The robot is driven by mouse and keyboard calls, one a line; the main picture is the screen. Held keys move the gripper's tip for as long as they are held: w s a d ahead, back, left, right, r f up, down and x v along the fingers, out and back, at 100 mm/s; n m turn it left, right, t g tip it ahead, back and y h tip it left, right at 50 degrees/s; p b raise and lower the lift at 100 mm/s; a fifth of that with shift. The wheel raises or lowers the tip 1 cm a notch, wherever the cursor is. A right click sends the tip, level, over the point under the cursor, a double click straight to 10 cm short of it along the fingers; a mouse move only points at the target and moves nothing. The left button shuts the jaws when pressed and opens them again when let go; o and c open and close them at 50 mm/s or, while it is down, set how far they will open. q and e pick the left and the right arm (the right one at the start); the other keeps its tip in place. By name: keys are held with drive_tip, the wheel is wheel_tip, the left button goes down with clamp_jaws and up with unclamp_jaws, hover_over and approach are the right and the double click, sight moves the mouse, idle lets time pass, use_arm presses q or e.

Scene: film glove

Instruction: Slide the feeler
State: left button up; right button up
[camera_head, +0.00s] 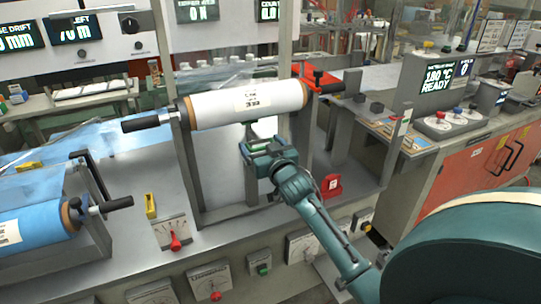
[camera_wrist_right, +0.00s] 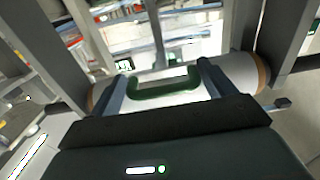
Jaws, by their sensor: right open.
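A green handle (camera_wrist_right: 165,88), which may be the feeler, shows in the wrist view as a bracket in front of the white film roll (camera_head: 248,104). My right gripper (camera_head: 262,146) is open just below the roll in the head view. In the wrist view its two fingers (camera_wrist_right: 163,84) stand on either side of the green handle, with gaps that I cannot judge for contact. In the head view the handle is mostly hidden by the gripper. My left gripper is not in view.
A grey metal frame (camera_head: 188,175) holds the roll, with a black crank handle (camera_head: 140,124) at its left. A blue film roll (camera_head: 32,225) lies at the left.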

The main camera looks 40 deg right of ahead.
use_arm(q)
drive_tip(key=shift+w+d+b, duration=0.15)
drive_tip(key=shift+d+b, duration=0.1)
drive_tip(key=shift+b, duration=0.35)
use_arm(e)
drive_tip(key=v, duration=1.2)
drive_tip(key=shift+s, duration=0.3)
use_arm(q)
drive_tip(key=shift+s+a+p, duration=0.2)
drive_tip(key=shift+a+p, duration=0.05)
drive_tip(key=shift+p, duration=0.35)
use_arm(e)
drive_tip(key=s+a+f+n+g+y, duration=0.2)
drive_tip(key=s+a+f+g+y, duration=0.1)
drive_tip(key=s+a+f, duration=0.5)
drive_tip(key=s+a+f+n+g+y, duration=0.3)
drive_tip(key=s+a+f, duration=0.6)
drive_tip(key=a+f, duration=0.4)
drive_tip(key=shift+a+f+g+y, duration=0.25)
drive_tip(key=shift+f+g+y, duration=0.3)
drive_tip(key=shift+f, duration=0.25)
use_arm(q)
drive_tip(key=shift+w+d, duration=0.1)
use_arm(e)
drive_tip(key=shift+w+d, duration=0.1)
drive_tip(key=shift+d, duration=0.05)
